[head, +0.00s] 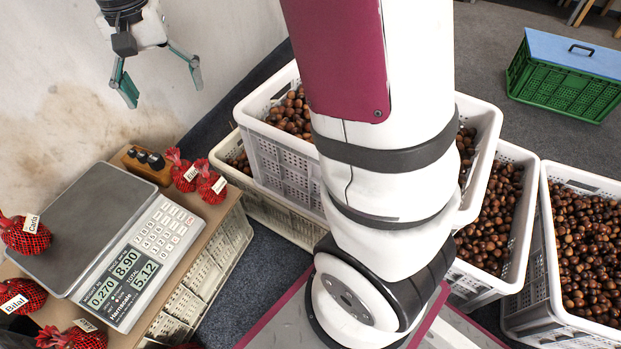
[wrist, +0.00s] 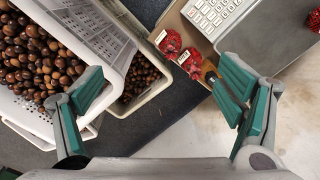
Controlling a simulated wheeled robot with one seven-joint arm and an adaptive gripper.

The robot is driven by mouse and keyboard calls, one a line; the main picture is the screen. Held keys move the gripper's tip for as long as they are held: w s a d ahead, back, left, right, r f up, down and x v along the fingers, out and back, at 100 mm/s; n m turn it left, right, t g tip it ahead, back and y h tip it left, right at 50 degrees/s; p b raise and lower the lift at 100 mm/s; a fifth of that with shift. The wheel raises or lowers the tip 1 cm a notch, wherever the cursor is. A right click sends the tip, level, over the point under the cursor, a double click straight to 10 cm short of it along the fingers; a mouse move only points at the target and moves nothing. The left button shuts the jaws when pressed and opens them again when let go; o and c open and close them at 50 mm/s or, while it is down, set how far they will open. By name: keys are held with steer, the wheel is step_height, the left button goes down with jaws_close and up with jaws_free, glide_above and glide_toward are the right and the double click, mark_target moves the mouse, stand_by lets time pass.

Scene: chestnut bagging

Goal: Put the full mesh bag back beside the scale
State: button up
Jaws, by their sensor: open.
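Two tagged red bags (head: 181,171) (head: 211,183) sit together beyond the keypad end. Another bag (head: 20,296) and one more (head: 75,339) lie at the near left. My gripper (head: 160,80) is open and empty, raised above and behind the scale. Two bags (wrist: 170,45) show between its fingers (wrist: 165,97) in the wrist view.
A dark wooden block with black stampers (head: 148,164) stands beside the plate. Crates of chestnuts (head: 290,170) fill the middle and right. A green crate with a blue lid (head: 566,82) is at the back right. A stained wall (head: 75,80) rises behind the scale.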

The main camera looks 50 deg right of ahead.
steer(key=s+r+n, duration=0.2)
steer(key=s+r, duration=0.1)
steer(key=s, duration=0.7)
steer(key=s+r+n, duration=0.1)
steer(key=s+r, duration=0.2)
steer(key=s, duration=0.6)
steer(key=s+f+n, duration=0.3)
steer(key=s, duration=1.2)
steer(key=shift+s, duration=0.2)
steer(key=shift+a, duration=0.1)
step_height(320, 180, up, 34)
steer(key=t+p, duration=0.4)
steer(key=p, duration=2.8)
steer(key=shift+d+r+n+p, duration=0.2)
steer(key=shift+n+p, duration=0.1)
